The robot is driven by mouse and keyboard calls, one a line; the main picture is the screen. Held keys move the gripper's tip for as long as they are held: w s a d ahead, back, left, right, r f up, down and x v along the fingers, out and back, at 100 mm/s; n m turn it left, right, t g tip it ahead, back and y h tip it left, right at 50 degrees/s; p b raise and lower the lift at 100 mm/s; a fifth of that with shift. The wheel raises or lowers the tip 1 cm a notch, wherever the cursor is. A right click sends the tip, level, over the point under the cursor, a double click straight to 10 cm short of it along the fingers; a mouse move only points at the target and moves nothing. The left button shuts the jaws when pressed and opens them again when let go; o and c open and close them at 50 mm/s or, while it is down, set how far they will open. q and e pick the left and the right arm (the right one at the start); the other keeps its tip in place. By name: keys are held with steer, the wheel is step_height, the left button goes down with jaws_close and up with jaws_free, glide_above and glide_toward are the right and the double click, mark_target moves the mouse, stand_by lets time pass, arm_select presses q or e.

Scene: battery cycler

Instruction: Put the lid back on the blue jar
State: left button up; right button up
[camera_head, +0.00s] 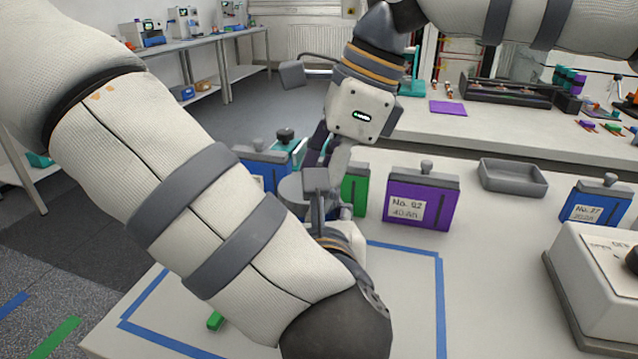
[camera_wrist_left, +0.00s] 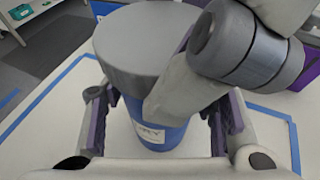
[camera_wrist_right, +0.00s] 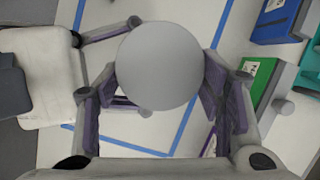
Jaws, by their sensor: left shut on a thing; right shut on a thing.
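The blue jar (camera_wrist_left: 160,136) stands upright with a white label in the left wrist view. My left gripper (camera_wrist_left: 160,115) has its purple-padded fingers on either side of it and is shut on it. The grey round lid (camera_wrist_left: 150,45) is over the jar top, with no visible gap at the near edge; whether it is fully seated I cannot tell. The right wrist view shows the lid (camera_wrist_right: 158,62) from above, between the fingers of my right gripper (camera_wrist_right: 158,98), shut on it. In the head view my left arm hides the jar, and my right gripper (camera_head: 322,165) points down from above.
A blue tape outline (camera_head: 440,300) surrounds the work spot. Behind it stand a blue case (camera_head: 264,168), a green case (camera_head: 355,190) and a purple case (camera_head: 422,205). A grey tray (camera_head: 513,178) and another blue case (camera_head: 596,203) stand right, with a white device (camera_head: 598,285) nearer.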

steer(key=shift+d+f, duration=0.1)
steer(key=shift+f, duration=0.95)
stand_by(0.5)
steer(key=o, duration=1)
steer(key=shift+c, duration=0.2)
steer(key=shift+r, duration=0.1)
steer(key=shift+r, duration=0.2)
steer(key=shift+r, duration=0.25)
steer(key=shift+v, duration=1.75)
steer(key=c, duration=1.3)
arm_select(q)
steer(key=shift+s+d, duration=0.1)
steer(key=shift+d, duration=0.1)
arm_select(e)
steer(key=shift+w+f, duration=0.1)
steer(key=shift+f, duration=0.1)
